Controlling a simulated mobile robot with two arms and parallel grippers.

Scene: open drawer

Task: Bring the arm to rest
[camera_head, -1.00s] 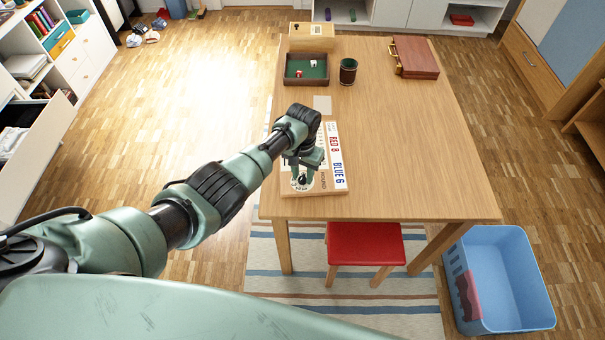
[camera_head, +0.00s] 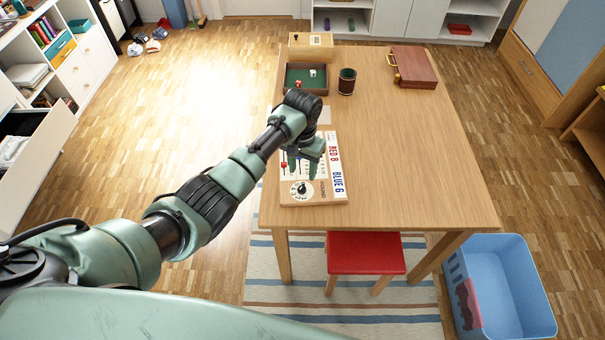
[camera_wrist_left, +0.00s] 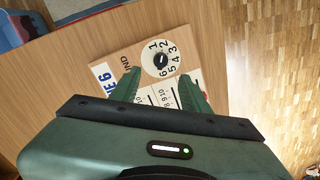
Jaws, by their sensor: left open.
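My left gripper (camera_head: 303,168) hangs above the scoreboard (camera_head: 323,196), open and empty. In the left wrist view my left gripper (camera_wrist_left: 160,80) has its two green fingers spread, with the board beneath them. The board lies flat near the table's front left edge. It has a white round dial (camera_head: 302,190) with a black knob, a red slider knob (camera_head: 284,168) and labels reading RED 8 and BLUE 6. In the left wrist view the dial (camera_wrist_left: 161,58) shows numbers around its knob, just beyond the fingertips. My gripper and wrist hide part of the board's left side. My right gripper is out of view.
The wooden table (camera_head: 420,170) is bare at its middle and right. A dice tray (camera_head: 306,79), a dark cup (camera_head: 347,82), a wooden box (camera_head: 311,46) and a brown case (camera_head: 413,67) stand at the back. A red stool (camera_head: 366,253) and blue bin (camera_head: 500,285) are in front.

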